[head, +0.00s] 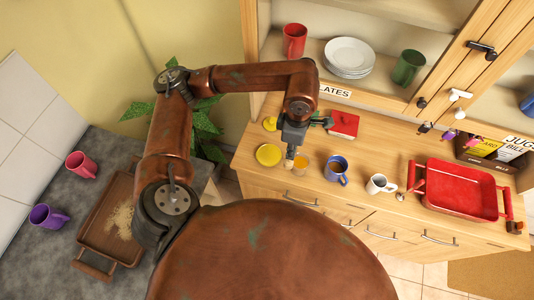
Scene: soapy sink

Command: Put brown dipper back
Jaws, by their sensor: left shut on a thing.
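My left gripper (291,148) hangs pointing down over the wooden counter and is shut on a small tan-brown thing (288,163), which looks like the brown dipper. Only its lower end shows below the fingers. An orange jar or glass (301,164) stands just right of it. I cannot tell whether the dipper touches the jar. My right gripper is not in view.
A yellow plate (268,155) lies left of the gripper; a red box (344,124) lies behind. A blue mug (336,169), a white mug (379,184) and a red tray (461,190) stand to the right. The shelf holds white plates (348,56).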

